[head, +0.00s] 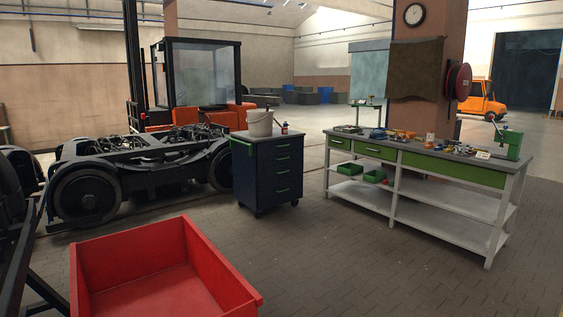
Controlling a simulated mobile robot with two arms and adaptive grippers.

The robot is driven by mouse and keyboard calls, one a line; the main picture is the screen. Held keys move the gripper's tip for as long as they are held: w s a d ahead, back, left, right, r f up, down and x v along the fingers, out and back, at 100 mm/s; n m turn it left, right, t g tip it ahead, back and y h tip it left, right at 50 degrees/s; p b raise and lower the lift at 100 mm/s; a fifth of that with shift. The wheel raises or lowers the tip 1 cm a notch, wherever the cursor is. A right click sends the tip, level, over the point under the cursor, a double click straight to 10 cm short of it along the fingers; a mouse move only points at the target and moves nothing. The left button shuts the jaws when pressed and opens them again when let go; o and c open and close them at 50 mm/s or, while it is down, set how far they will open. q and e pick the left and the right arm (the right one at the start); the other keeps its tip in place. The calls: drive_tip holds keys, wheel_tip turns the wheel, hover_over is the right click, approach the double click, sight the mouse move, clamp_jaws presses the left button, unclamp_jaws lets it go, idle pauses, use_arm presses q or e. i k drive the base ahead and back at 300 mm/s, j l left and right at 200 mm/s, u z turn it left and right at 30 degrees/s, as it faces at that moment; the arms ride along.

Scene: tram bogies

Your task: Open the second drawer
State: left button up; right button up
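A dark blue drawer cabinet (243,178) on castors stands near the middle of the head view. The second drawer from the top (283,160) looks shut, flush with the others. A workbench (412,158) to the right also has green-fronted drawers under its top, including a left drawer (340,144) and one beside it (375,152); these look shut too. Neither of my grippers is in view.
A bucket (260,123) and a small bottle (285,128) stand on the cabinet. A red open bin (165,262) fills the near left. A bogie (140,170) stands left of the cabinet. Paved floor (335,255) before cabinet and bench is clear.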

sight(264, 161)
drive_tip(key=i+z, duration=0.4)
drive_tip(key=i, duration=0.35)
drive_tip(key=i+l+z, duration=0.15)
drive_tip(key=i+z, duration=0.15)
drive_tip(key=i, duration=0.35)
drive_tip(key=i+z, duration=0.25)
drive_tip(key=i, duration=0.45)
drive_tip(key=i+j+z, duration=0.3)
drive_tip(key=i, duration=0.35)
drive_tip(key=i+j+u, duration=0.1)
drive_tip(key=i+u, duration=0.3)
drive_tip(key=i, duration=0.15)
drive_tip(key=i+u, duration=0.35)
drive_tip(key=i, duration=0.2)
drive_tip(key=i+l+u, duration=0.4)
drive_tip(key=i, duration=0.15)
drive_tip(key=i+j, duration=0.1)
drive_tip(key=i, duration=1.05)
drive_tip(key=i+z, duration=0.1)
drive_tip(key=i, duration=1)
drive_tip(key=i+u, duration=0.3)
drive_tip(key=i, duration=1.55)
